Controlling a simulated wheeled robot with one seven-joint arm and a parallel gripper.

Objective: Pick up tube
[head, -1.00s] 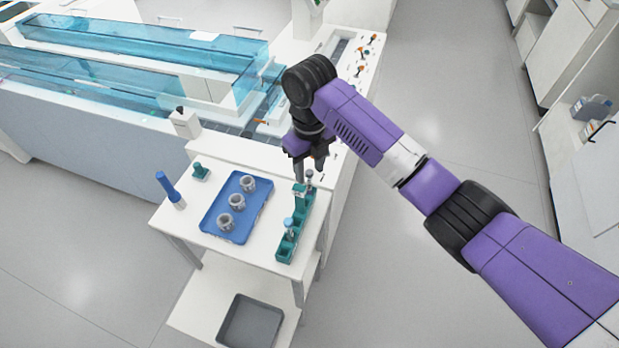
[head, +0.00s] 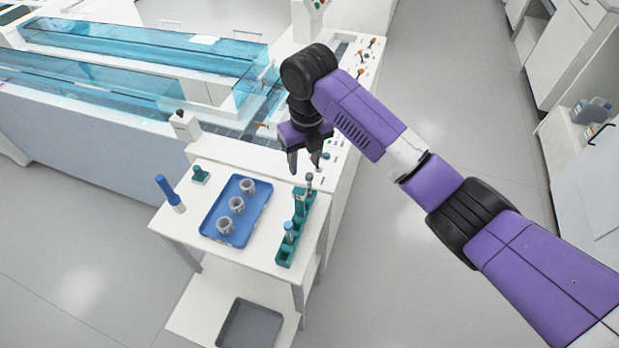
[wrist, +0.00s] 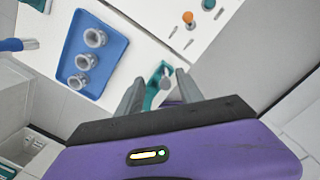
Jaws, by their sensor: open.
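A teal tube rack (head: 284,256) stands at the right side of the small white table. A tube with a blue cap (head: 289,227) stands upright toward its near end. A tube with a grey cap (head: 309,179) stands at its far end, close to a teal upright part (head: 299,200). My gripper (head: 304,166) points down above the rack's far end, open and empty. In the wrist view, part of the rack (wrist: 152,92) and a grey cap (wrist: 166,72) show between the open fingers (wrist: 159,82). The rest of the rack is hidden behind my gripper there.
A blue tray (head: 215,215) with several grey ring-shaped parts lies left of the rack. A blue-handled tool (head: 168,190) and a small teal piece (head: 200,174) stand further left. A white machine with knobs (head: 345,120) borders the table behind.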

